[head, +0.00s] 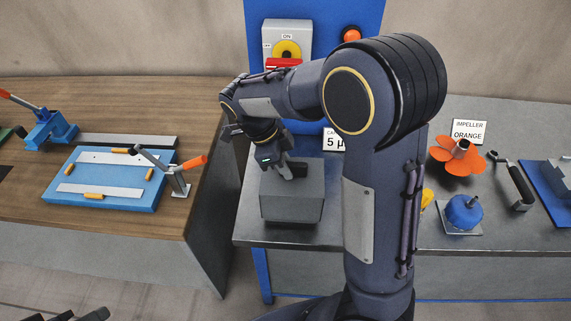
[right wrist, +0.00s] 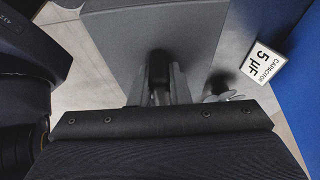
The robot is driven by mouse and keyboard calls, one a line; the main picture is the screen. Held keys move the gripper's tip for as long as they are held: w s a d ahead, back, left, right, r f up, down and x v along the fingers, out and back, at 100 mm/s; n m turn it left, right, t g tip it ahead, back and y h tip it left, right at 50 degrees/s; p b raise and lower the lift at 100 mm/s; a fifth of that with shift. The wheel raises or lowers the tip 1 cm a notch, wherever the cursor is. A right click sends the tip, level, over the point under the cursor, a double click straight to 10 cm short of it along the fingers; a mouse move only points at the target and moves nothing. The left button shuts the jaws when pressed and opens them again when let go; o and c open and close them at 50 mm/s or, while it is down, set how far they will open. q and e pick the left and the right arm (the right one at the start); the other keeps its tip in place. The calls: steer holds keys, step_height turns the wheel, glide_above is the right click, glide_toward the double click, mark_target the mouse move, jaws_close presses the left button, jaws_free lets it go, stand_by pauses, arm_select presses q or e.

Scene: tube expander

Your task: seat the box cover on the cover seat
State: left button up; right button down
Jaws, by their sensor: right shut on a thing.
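The box cover (head: 292,203) is a plain grey block with a dark handle on top, at the left end of the grey bench in the head view. Its flat top (right wrist: 165,25) fills the upper middle of the right wrist view. My right gripper (head: 287,172) is above it, shut on the dark handle (right wrist: 158,68). I cannot tell whether the cover rests on the bench or hangs just above it. I cannot make out the cover seat. Dark tips at the lower left edge appear to be my left gripper (head: 88,315), mostly out of frame.
A capacitor sign (head: 334,139) stands behind the cover, before a blue panel (head: 330,90) with a yellow-and-red switch (head: 287,50). An orange impeller (head: 457,158) and a blue part (head: 463,211) lie right of my arm. A wooden table (head: 205,190) with a blue fixture (head: 108,180) is left.

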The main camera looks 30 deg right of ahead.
steer(key=shift+f+b, duration=0.85)
steer(key=shift+f, duration=0.55)
stand_by(1.4)
stand_by(0.4)
steer(key=c, duration=1.3)
jaws_free()
steer(key=shift+o, duration=0.3)
steer(key=o, duration=0.4)
steer(key=shift+c, duration=0.2)
steer(key=shift+o, duration=0.2)
steer(key=o, duration=0.8)
steer(key=shift+c, duration=0.2)
steer(key=shift+o, duration=0.4)
